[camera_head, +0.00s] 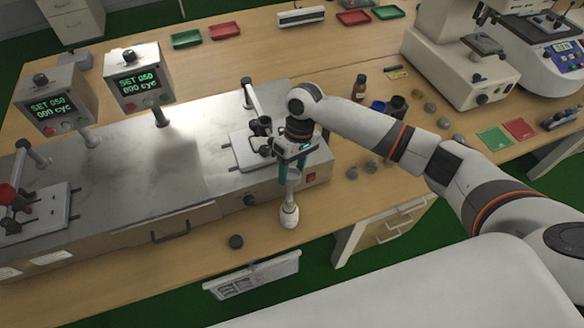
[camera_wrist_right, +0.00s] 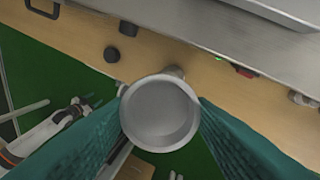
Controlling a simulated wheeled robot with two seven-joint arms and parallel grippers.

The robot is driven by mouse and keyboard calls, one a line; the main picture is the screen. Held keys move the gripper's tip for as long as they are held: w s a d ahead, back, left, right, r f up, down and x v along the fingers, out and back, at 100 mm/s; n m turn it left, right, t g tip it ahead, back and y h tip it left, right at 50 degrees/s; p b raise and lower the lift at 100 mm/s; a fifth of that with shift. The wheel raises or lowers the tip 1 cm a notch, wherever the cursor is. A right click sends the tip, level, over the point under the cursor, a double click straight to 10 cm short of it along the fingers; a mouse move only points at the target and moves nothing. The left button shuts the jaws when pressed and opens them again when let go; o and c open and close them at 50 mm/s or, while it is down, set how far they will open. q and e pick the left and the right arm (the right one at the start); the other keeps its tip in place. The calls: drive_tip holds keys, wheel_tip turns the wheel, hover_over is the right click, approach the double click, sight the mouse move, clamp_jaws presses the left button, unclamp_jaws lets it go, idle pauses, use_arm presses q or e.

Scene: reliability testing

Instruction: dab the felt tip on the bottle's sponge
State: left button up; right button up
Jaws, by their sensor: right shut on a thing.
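My right gripper (camera_head: 292,166) points down over the front edge of the bench. Its teal fingers are shut on a grey-and-white tool (camera_head: 292,190). The tool hangs upright with a rounded white end (camera_head: 289,217) at the bottom, apparently the felt tip. In the right wrist view the tool's round grey top (camera_wrist_right: 160,112) sits between the fingers. A small brown bottle (camera_head: 359,88) with a dark cap stands on the bench behind my forearm; no sponge can be made out on it. My left gripper (camera_wrist_right: 82,106) shows small at the left of the wrist view.
A grey test machine (camera_head: 150,160) with a drawer handle stands left of the gripper, with a clamp plate (camera_head: 246,150) close behind. A dark puck (camera_head: 236,241) lies near the front edge. A blue cup (camera_head: 378,107) and several grey pucks lie right, around my forearm.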

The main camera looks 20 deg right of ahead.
sight(292, 177)
drive_tip(key=shift+s+f+p, duration=0.1)
drive_tip(key=shift+f+p, duration=0.05)
drive_tip(key=shift+p, duration=0.2)
idle(1.3)
wheel_tip(292, 177, up, 7)
drive_tip(key=p, duration=0.8)
idle(0.7)
